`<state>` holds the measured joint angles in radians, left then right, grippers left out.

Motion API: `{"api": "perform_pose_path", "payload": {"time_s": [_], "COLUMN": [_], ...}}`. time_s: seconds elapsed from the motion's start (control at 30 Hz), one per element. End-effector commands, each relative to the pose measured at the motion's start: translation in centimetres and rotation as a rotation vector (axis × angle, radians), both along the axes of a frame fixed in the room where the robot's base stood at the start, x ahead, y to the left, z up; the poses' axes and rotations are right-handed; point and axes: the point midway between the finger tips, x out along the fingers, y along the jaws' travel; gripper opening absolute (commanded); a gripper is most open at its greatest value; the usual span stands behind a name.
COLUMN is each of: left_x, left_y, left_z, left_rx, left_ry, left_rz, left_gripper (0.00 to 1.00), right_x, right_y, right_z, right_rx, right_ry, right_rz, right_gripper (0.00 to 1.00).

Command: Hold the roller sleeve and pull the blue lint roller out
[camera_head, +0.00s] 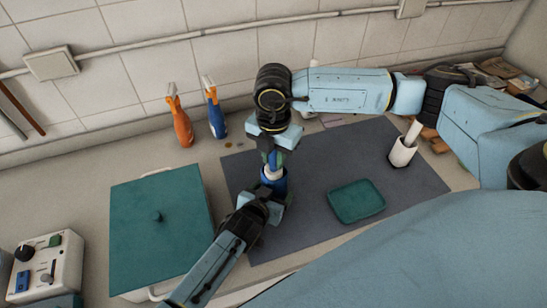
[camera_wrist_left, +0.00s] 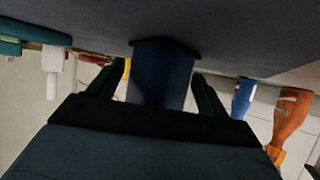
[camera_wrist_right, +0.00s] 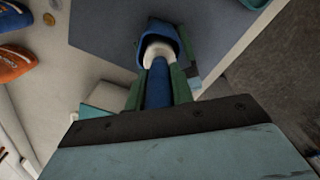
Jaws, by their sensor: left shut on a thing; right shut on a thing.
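The blue sleeve (camera_head: 279,185) stands upright on the grey mat (camera_head: 310,155). My left gripper (camera_head: 270,196) is shut around it low down; in the left wrist view the sleeve (camera_wrist_left: 160,72) sits between the two fingers. The lint roller has a blue handle (camera_wrist_right: 157,85) and a white roll (camera_wrist_right: 157,50). My right gripper (camera_head: 272,150), pointing down above the sleeve, is shut on the handle. Part of the white roll (camera_head: 272,173) shows above the sleeve's rim, and its lower end is hidden inside the sleeve (camera_wrist_right: 167,28).
A teal tray (camera_head: 356,201) lies on the mat to the right, and a white holder with a handle (camera_head: 402,152) stands beyond it. A teal-lidded box (camera_head: 160,235) is at left. Orange (camera_head: 181,122) and blue (camera_head: 215,115) spray bottles stand by the tiled wall.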

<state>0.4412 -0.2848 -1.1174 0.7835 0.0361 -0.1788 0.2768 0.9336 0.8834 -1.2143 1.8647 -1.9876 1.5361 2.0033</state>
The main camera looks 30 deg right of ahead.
Motion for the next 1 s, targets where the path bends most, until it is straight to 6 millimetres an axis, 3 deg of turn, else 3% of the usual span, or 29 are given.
{"api": "perform_pose_path", "payload": {"time_s": [1.0], "left_x": [0.0], "left_y": [0.0], "left_z": [0.0], "left_rx": [0.001], "left_ry": [0.0], "left_rz": [0.0], "left_gripper": [0.55], "right_x": [0.1], "right_y": [0.0], "right_z": [4.2], "right_rx": [0.002], "right_ry": [-0.001], "right_rz": [0.0], "right_gripper": [0.0]}}
